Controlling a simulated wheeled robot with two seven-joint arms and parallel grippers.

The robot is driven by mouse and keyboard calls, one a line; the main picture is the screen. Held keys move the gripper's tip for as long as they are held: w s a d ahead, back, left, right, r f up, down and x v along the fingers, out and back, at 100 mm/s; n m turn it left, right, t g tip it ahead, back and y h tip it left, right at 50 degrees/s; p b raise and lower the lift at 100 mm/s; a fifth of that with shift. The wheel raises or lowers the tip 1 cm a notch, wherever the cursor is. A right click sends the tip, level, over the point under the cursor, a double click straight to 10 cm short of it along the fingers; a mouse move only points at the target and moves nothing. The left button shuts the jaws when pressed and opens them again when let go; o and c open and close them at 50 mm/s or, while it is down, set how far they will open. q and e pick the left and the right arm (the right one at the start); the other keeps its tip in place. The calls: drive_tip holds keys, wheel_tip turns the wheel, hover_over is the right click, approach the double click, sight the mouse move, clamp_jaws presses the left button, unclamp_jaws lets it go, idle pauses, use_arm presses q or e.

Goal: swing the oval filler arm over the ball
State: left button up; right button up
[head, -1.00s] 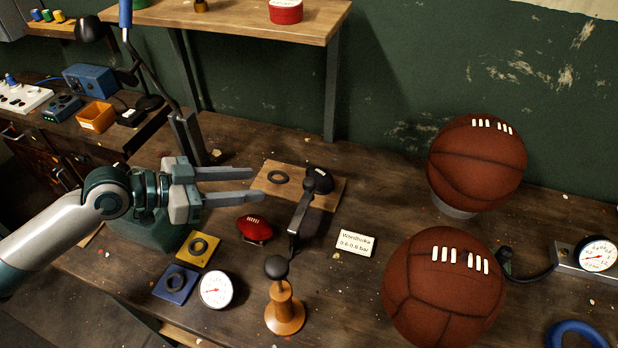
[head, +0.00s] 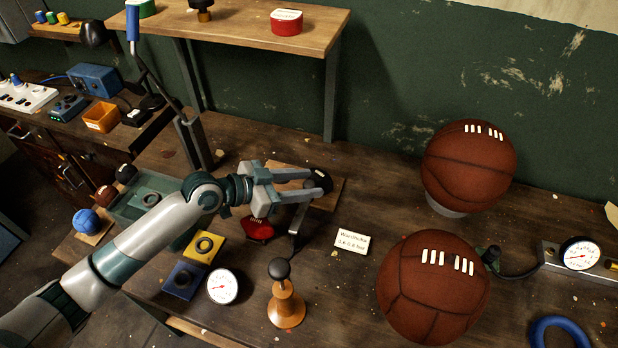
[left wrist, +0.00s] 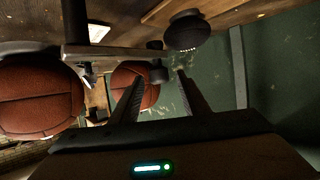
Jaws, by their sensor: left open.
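The oval filler arm is a grey bar (head: 297,228) with a black head (head: 319,180) at its far end, over a wooden board. The small red oval ball (head: 259,229) sits on the bench to the left of the bar, partly hidden under my left gripper. My left gripper (head: 311,184) is open, its fingertips close to the black head. In the left wrist view the fingers (left wrist: 158,78) point toward the grey bar (left wrist: 118,52) and black head (left wrist: 187,32). I cannot tell whether they touch. My right gripper is not in view.
Two large brown balls (head: 432,288) (head: 468,165) stand to the right. A wooden post with a black knob (head: 286,303), a white dial (head: 222,287) and a label card (head: 352,241) are in front. A shelf (head: 230,35) overhangs the back.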

use_arm(q)
drive_tip(key=shift+w+d+f, duration=0.25)
drive_tip(key=shift+w+d, duration=0.05)
drive_tip(key=shift+d, duration=0.25)
clamp_jaws()
drive_tip(key=shift+w+a, duration=0.1)
